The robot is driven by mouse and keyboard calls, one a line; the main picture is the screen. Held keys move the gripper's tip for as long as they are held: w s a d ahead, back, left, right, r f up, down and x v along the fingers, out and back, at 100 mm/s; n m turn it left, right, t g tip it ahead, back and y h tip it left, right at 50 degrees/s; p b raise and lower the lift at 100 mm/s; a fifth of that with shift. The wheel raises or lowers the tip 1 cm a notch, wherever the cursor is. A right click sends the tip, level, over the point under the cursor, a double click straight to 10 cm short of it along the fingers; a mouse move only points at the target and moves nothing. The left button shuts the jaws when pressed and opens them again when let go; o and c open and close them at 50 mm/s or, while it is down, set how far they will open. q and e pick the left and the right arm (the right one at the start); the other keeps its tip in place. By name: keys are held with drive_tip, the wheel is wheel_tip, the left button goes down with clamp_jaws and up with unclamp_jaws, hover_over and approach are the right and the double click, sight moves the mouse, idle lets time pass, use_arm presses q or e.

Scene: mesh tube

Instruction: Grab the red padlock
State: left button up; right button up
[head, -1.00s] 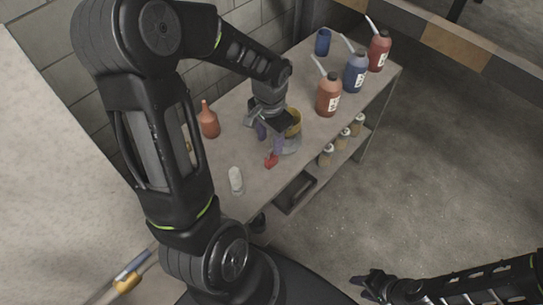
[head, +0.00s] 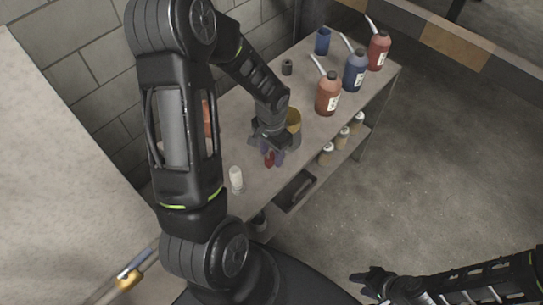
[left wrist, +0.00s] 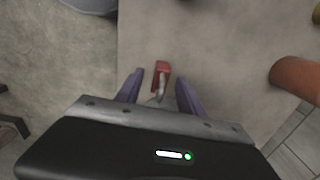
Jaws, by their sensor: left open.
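The red padlock (head: 269,160) is on the workbench top, near its front edge. In the left wrist view the padlock (left wrist: 162,68) shows its red body, with its grey shackle pointing toward my gripper. My left gripper (head: 271,158) is open over it, with purple fingers. In the left wrist view the fingers of my left gripper (left wrist: 159,92) stand on either side of the shackle, with gaps between; the body lies a little beyond the tips. My right gripper (head: 366,284) is low at the right, away from the bench; its jaw opening is unclear.
A yellow container (head: 293,119) stands close behind my left gripper. A white bottle (head: 236,178) stands to its left. Orange (head: 327,95), blue (head: 355,72) and red (head: 379,52) spouted bottles stand at the right. An orange bottle (left wrist: 296,78) lies right in the wrist view.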

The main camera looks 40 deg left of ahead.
use_arm(q)
drive_tip(key=shift+f, duration=0.15)
drive_tip(key=shift+c, duration=0.4)
clamp_jaws()
idle(0.4)
